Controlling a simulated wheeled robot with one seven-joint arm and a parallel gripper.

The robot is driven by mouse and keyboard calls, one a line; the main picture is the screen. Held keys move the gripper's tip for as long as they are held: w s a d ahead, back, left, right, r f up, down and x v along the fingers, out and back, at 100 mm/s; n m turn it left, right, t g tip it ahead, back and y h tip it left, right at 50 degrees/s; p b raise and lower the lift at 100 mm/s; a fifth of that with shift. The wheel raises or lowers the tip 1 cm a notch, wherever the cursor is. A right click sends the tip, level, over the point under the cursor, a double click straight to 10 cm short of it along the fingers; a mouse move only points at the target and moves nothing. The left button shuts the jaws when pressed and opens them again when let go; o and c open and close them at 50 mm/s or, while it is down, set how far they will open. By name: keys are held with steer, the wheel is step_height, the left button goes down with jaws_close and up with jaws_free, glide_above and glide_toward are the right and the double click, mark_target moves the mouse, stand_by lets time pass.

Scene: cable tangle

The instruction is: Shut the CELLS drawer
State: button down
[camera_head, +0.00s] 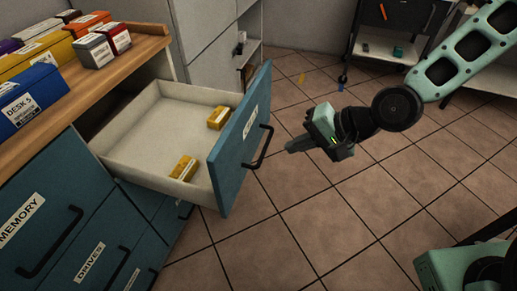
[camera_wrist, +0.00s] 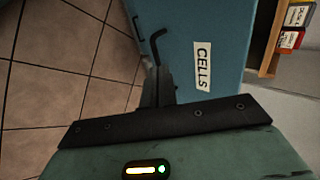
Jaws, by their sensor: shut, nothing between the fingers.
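The CELLS drawer (camera_head: 238,138) stands pulled out of the cabinet, with a blue front and a pale inside. Two yellow boxes, one near the back (camera_head: 218,118) and one near the front (camera_head: 184,168), lie in it. Its dark bar handle (camera_head: 264,147) is on the outer face.
The MEMORY drawer (camera_head: 40,235) and DRIVES drawer (camera_head: 90,262) are in the same cabinet. Several labelled boxes stand on the wooden top (camera_head: 110,75). A dark cart (camera_head: 395,30) is at the back. The tiled floor (camera_head: 300,215) beside the drawer is clear.

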mark_target(244, 155)
steer(key=b+x, duration=0.1)
steer(key=x, duration=0.2)
steer(key=b+x, duration=0.1)
steer(key=x, duration=0.2)
steer(key=a+r+b+x, duration=0.1)
steer(key=x, duration=0.2)
steer(key=shift+w+a+f, duration=0.1)
steer(key=shift+w+a, duration=0.15)
steer(key=shift+a, duration=0.05)
steer(key=shift+w+a, duration=0.25)
steer(key=shift+a, duration=0.35)
